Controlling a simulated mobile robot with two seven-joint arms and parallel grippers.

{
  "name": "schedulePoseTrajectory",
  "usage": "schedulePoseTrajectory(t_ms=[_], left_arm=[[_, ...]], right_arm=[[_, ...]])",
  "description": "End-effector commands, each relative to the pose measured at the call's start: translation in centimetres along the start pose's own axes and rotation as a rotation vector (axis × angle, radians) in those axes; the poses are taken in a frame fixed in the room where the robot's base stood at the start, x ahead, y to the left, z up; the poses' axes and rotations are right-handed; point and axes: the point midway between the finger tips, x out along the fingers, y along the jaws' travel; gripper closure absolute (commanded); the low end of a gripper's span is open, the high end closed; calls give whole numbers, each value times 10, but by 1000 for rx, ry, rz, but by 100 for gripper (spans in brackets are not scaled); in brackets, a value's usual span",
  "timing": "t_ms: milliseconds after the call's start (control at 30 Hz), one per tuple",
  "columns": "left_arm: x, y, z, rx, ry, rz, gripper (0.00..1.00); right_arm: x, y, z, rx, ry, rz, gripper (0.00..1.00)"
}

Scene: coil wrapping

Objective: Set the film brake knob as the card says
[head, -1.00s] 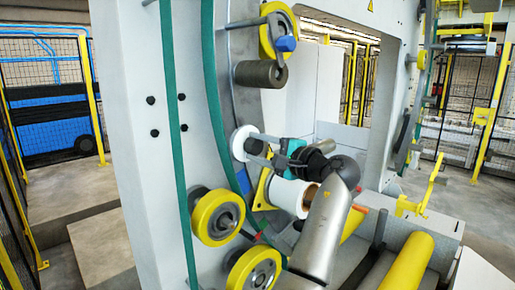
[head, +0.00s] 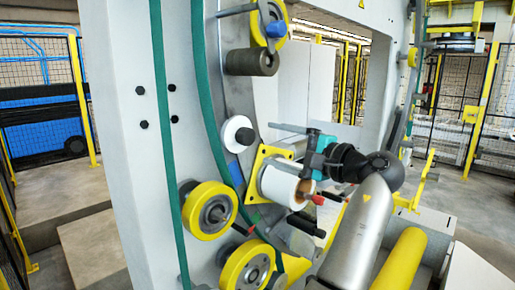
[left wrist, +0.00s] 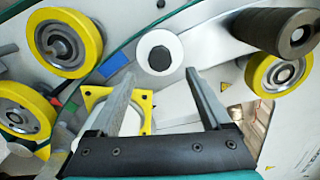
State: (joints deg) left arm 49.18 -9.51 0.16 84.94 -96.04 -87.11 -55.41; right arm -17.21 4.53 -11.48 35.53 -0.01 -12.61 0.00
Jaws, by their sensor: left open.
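A round white knob-like disc (head: 238,134) with a dark centre sits on the grey ring frame; I take it for the film brake knob. It also shows in the left wrist view (left wrist: 159,48), beyond and between the fingertips. My left gripper (head: 285,143) is open and empty, to the right of the disc and apart from it. In the left wrist view its two fingers (left wrist: 160,75) are spread wide. No readable card shows, and I cannot read a setting on the disc. My right gripper is not in view.
A white film roll (head: 279,186) on a yellow plate (head: 259,160) sits below the gripper. Yellow-rimmed rollers (head: 209,210) and a dark roller (head: 252,62) surround the disc. A green belt (head: 205,90) runs along the frame. Yellow fencing stands behind.

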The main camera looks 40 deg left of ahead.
Motion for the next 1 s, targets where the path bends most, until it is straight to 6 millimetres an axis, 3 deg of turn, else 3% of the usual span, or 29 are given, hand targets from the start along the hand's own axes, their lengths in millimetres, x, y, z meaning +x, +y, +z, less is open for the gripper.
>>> schedulePoseTrajectory(t_ms=[100, 333, 1000], left_arm=[[-29, 3, -1, 0, 4, 1, 19], [-62, 1, -1, 1, 2, 0, 19], [-70, 1, -1, 3, 2, -1, 19]], right_arm=[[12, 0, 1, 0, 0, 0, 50], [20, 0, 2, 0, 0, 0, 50], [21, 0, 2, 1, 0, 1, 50]])
